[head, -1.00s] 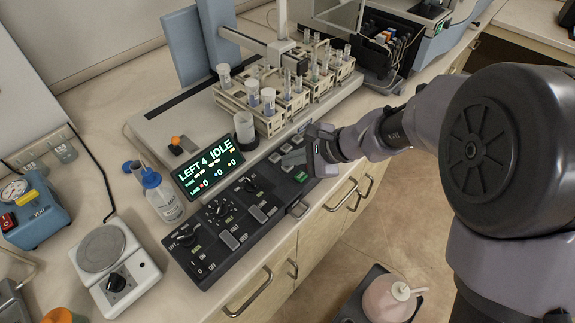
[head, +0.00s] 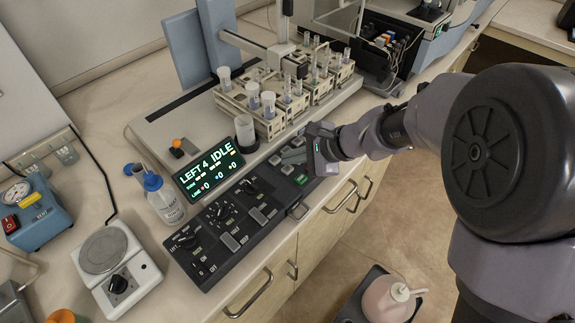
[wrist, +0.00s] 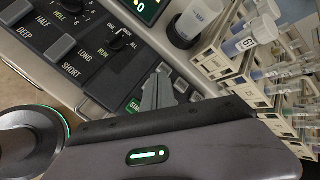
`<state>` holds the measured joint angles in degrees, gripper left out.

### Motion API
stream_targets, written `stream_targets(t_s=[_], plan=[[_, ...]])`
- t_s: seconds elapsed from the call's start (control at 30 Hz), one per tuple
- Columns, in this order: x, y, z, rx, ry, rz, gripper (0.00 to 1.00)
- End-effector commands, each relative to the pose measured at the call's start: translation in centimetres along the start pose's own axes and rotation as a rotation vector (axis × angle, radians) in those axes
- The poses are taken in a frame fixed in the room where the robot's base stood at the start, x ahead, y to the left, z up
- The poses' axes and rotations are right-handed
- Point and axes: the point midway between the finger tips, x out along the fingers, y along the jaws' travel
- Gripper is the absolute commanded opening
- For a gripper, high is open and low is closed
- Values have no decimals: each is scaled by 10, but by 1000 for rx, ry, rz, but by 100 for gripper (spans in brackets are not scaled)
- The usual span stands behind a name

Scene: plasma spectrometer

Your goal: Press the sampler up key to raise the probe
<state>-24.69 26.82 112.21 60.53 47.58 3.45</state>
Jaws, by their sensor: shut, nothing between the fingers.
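The dark control panel (head: 235,228) has knobs, grey keys and a green key (head: 301,179) near its right end. The green key also shows partly in the wrist view (wrist: 133,105), with its lettering cut off. My gripper (head: 290,157) is shut and empty, its fingers over the right end of the panel. In the wrist view its grey fingertips (wrist: 158,88) are beside dark keys (wrist: 181,86). I cannot tell which key is the sampler up key, or whether the fingers touch one. The sampler arm (head: 250,43) stands above the tube racks.
The display (head: 208,171) reads "LEFT 4 IDLE". A white cup (head: 245,131) and tube racks (head: 268,122) stand behind the panel. A wash bottle (head: 163,198) and a hotplate (head: 113,265) are at left.

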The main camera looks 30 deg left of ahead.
Motion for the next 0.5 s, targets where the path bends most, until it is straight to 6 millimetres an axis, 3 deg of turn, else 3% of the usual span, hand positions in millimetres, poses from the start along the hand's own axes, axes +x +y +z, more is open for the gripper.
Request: stream_targets(t_s=[0.27, 0.5], plan=[[-2, -1, 1, 0, 0, 0, 0], [-19, -14, 14, -2, 0, 0, 0]])
